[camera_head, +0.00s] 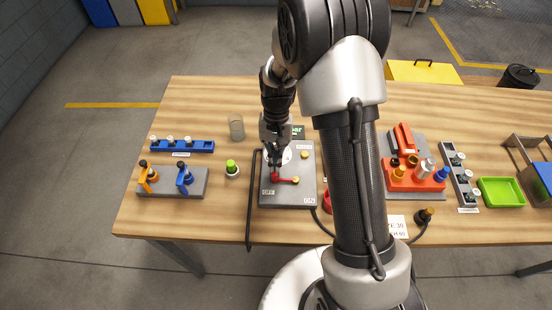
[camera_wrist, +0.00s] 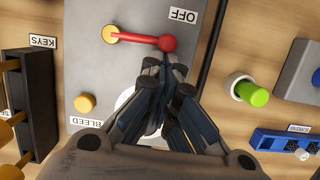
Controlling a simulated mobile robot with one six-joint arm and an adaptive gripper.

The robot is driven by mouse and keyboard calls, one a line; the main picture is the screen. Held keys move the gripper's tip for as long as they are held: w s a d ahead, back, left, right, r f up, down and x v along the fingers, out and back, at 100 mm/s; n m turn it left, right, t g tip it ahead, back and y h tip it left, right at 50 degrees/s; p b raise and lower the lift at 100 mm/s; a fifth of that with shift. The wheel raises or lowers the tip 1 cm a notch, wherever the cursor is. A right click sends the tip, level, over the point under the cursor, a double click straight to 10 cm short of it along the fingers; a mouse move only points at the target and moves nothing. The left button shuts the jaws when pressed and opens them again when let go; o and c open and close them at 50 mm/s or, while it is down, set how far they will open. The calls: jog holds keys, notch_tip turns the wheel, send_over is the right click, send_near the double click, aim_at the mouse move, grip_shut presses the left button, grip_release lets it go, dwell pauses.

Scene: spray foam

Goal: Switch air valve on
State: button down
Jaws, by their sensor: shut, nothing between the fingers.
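The air valve is a red lever with a round red knob (camera_wrist: 167,43) at one end and a yellow pivot (camera_wrist: 110,33) at the other. It sits on a grey panel (camera_head: 305,165), and the lever (camera_head: 287,179) lies crosswise there. The knob end is on the side of the OFF label (camera_wrist: 185,15). My gripper (camera_wrist: 165,66) is shut and empty, pointing down at the panel with its fingertips right beside the red knob. I cannot tell whether they touch it. In the head view my gripper (camera_head: 275,163) stands above the panel's left part.
A yellow button (camera_wrist: 85,103) sits by the BLEED label. A green-capped item (camera_wrist: 252,94) stands beside the panel. A black hose (camera_head: 250,205) runs along the panel's left side. A red tool tray (camera_head: 405,182) and green bin (camera_head: 500,190) are to the right.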

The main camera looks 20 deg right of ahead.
jog(key=shift+s+a, duration=0.1)
jog(key=n, duration=0.1)
jog(key=s+a+n+p, duration=0.1)
jog(key=n, duration=0.1)
jog(key=s+n+h, duration=0.1)
jog(key=shift+a+p, duration=0.3)
jog(key=shift+p, duration=0.1)
jog(key=s+n, duration=0.1)
jog(key=n, duration=0.1)
jog(key=s+n+h+p, duration=0.1)
jog(key=n, duration=0.1)
jog(key=shift+s+a, duration=0.1)
jog(key=shift+a, duration=0.25)
jog(key=s+n, duration=0.1)
jog(key=n, duration=0.1)
jog(key=s+n+p, duration=0.1)
jog(key=n, duration=0.1)
jog(key=shift+s+d+t+h, duration=0.1)
jog(key=shift+s+t+h, duration=0.2)
jog(key=shift+s+h, duration=0.1)
jog(key=shift+s+d+n+t+h, duration=0.25)
jog(key=shift+s+n, duration=0.35)
jog(key=shift+n, duration=0.65)
jog(key=shift+s+d+n+t+h, duration=0.15)
jog(key=shift+s+d+n, duration=0.3)
jog(key=shift+n, duration=0.8)
jog(key=shift+s, duration=0.15)
jog(key=p+v, duration=0.9)
jog(key=v, duration=0.1)
